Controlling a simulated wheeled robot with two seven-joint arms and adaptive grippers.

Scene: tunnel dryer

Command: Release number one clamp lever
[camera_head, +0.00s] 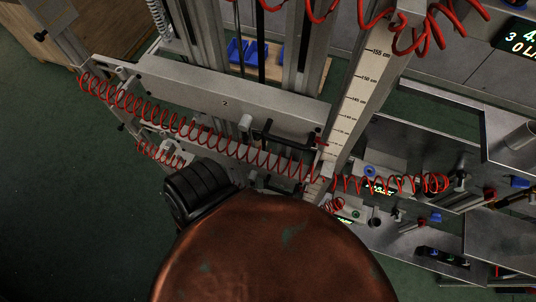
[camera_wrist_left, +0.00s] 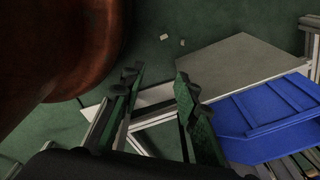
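No lever marked number one can be made out. In the head view a grey beam (camera_head: 180,90) carries the mark 2, and a black bar-shaped handle (camera_head: 290,139) sits near its right end; I cannot tell whether this is a clamp lever. My left gripper (camera_wrist_left: 157,84) shows in the wrist view with its two fingers apart and nothing between them, above a green floor and beside a grey panel. It is not visible in the head view. My right gripper is in neither view.
A large copper-coloured rounded body (camera_head: 275,255) hides the lower middle; it also shows in the wrist view (camera_wrist_left: 65,40). Red coiled hoses (camera_head: 200,128) cross the beam. A scale post (camera_head: 357,95) stands at centre right. A blue tray (camera_wrist_left: 265,115) lies right of the left gripper.

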